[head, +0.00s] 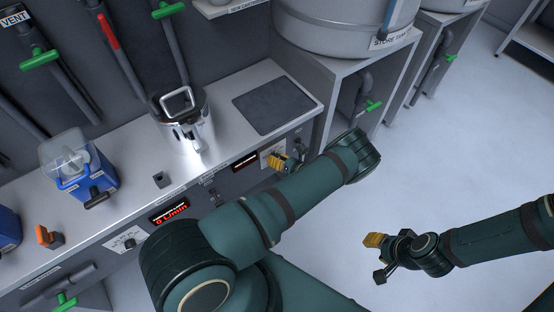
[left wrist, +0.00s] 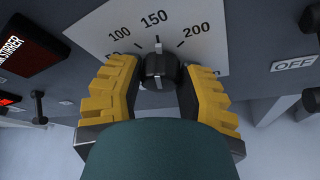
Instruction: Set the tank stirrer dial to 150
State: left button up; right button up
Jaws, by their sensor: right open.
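The stirrer dial (left wrist: 159,70) is a round black knob on a white scale plate (left wrist: 205,32) in the left wrist view. Its light pointer mark stands at the 150 label. My left gripper (left wrist: 160,78) has its yellow fingers close on both sides of the knob and looks shut on it. In the head view the left gripper (head: 285,161) is at the counter's front panel, and the scale plate (head: 272,148) shows partly behind it. The knob is hidden there. My right gripper (head: 376,243) is open and empty over the floor at the right.
The counter (head: 225,135) carries a steel jug (head: 182,120) and a blue container (head: 85,175). Another display (head: 170,211) reads 0 L/min. The floor at the right is clear.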

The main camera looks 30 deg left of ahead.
pick_arm(q)
jog(key=o, duration=0.3)
jog(key=shift+d, duration=0.1)
jog(key=v, duration=1.1)
jog(key=shift+s+d+r, duration=0.15)
jog(key=shift+d+r, duration=0.05)
jog(key=shift+d, duration=0.15)
